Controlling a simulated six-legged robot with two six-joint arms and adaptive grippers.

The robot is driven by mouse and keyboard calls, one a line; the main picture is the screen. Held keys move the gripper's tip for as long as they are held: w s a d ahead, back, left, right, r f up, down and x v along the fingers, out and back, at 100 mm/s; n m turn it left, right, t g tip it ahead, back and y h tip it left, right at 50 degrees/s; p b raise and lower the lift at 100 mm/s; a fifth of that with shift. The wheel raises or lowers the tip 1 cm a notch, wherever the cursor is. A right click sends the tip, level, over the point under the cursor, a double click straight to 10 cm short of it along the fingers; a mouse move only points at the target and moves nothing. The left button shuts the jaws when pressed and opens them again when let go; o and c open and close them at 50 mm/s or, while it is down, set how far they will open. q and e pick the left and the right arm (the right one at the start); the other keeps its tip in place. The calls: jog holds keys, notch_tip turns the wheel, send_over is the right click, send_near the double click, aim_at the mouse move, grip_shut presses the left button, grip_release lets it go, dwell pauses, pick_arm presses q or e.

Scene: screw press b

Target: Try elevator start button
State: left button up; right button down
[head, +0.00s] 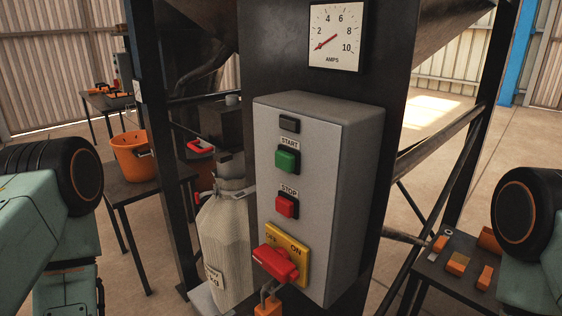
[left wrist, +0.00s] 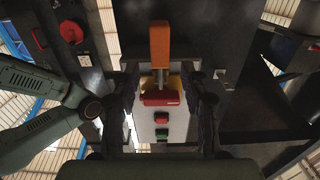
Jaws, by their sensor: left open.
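A grey control box (head: 300,190) is mounted on a dark post. Its green START button (head: 287,160) sits above the red STOP button (head: 286,204). Below is a yellow OFF/ON switch plate (head: 303,262) with a red handle (head: 274,264) lying roughly crosswise. An orange padlock (head: 268,309) hangs under it, partly cut off. My left gripper (left wrist: 163,112) is open and empty in the left wrist view. The upside-down box shows between its fingers, with the green button (left wrist: 161,135) lowest in the picture. My right gripper is out of view.
An AMPS gauge (head: 337,37) above the box has its needle at the low end. A pale sack (head: 228,240) hangs left of the box. An orange bucket (head: 134,156) stands on a dark table at left. A small bench (head: 440,275) with orange-handled items is at right.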

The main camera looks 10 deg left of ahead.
pick_arm(q)
grip_shut()
dwell(1.4)
